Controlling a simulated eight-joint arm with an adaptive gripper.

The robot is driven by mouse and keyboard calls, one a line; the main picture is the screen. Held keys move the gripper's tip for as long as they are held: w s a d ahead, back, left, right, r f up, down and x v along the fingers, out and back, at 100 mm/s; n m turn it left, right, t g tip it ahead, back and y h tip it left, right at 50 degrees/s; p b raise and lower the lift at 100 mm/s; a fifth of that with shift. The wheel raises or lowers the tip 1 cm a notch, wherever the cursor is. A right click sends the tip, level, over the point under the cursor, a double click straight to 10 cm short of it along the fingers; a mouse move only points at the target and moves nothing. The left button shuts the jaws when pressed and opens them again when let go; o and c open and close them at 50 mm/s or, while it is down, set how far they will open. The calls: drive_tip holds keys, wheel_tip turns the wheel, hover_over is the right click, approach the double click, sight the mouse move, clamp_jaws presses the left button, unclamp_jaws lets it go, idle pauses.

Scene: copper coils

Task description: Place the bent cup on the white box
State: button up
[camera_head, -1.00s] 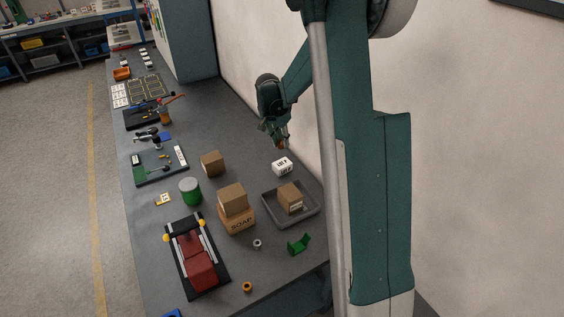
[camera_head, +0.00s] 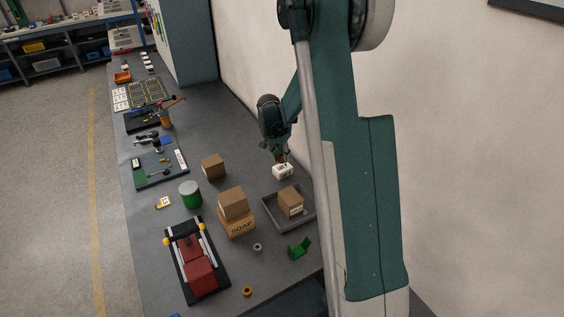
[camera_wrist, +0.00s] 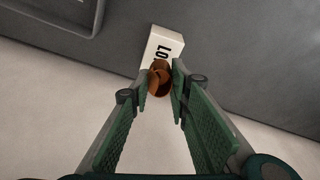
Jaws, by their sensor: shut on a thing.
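The bent cup (camera_wrist: 159,80) is a small copper-brown curved piece between the fingertips of my gripper (camera_wrist: 161,88) in the wrist view. My gripper is shut on it. The white box (camera_wrist: 163,43), with black lettering, lies just beyond the cup in that view, and the cup overlaps its near end. In the head view the white box (camera_head: 283,172) stands on the grey bench near the wall. My gripper (camera_head: 281,158) points down right above it there, with a speck of the cup between the fingers. I cannot tell whether the cup touches the box.
A grey tray (camera_head: 270,214) holding a brown box (camera_head: 290,200) lies close in front of the white box. Two stacked cartons (camera_head: 237,222), another brown box (camera_head: 212,166) and a green can (camera_head: 190,193) stand to the left. The wall is close on the right.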

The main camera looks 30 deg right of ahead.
sight(282, 161)
drive_tip(key=shift+f, duration=1.65)
drive_tip(key=shift+f, duration=0.2)
drive_tip(key=o, duration=0.8)
drive_tip(key=shift+r, duration=0.2)
drive_tip(key=v, duration=1.2)
